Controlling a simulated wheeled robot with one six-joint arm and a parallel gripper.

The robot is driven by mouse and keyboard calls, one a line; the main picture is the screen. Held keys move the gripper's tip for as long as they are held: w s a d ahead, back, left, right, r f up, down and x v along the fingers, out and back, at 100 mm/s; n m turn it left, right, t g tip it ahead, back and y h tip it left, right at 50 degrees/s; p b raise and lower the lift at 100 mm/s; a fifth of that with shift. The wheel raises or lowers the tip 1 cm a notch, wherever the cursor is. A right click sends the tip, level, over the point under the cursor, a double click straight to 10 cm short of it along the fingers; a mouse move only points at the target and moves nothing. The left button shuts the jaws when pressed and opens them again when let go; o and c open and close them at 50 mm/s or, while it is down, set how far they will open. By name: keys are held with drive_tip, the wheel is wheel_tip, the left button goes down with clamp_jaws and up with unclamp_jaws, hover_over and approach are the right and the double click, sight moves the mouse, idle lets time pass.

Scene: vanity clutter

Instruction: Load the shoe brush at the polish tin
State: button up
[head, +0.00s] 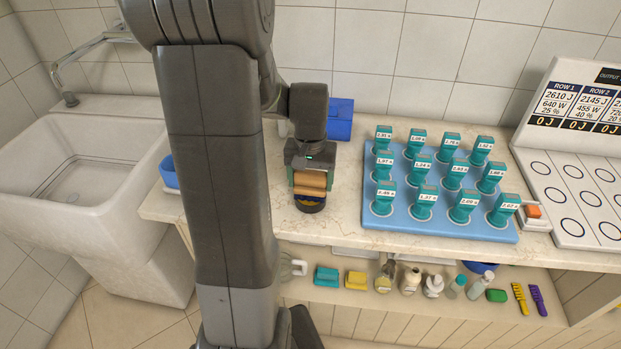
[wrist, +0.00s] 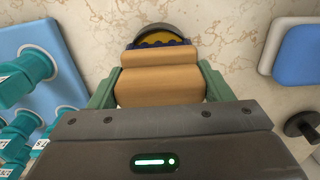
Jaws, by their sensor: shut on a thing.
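The shoe brush (head: 309,183) has a tan wooden back with a dark layer on its lower side. My gripper (head: 311,178) is shut on it, with the green fingers on either side; the brush (wrist: 160,82) also shows in the wrist view between the fingers (wrist: 160,88). The round polish tin (head: 311,205) stands on the counter right below the brush, dark-rimmed with yellowish contents. In the wrist view the tin (wrist: 160,33) shows just beyond the brush's edge, partly hidden by it. I cannot tell whether the bristles touch the polish.
A blue board (head: 440,232) with several teal labelled blocks stands right of my gripper. A blue box (head: 340,119) is behind it. A sink (head: 85,165) is at the left. Bottles, combs and sponges line a lower shelf (head: 330,292). Bare counter (head: 345,210) lies between tin and board.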

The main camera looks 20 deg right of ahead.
sight(311, 172)
drive_tip(key=shift+r+p, duration=2.85)
drive_tip(key=shift+r, duration=0.65)
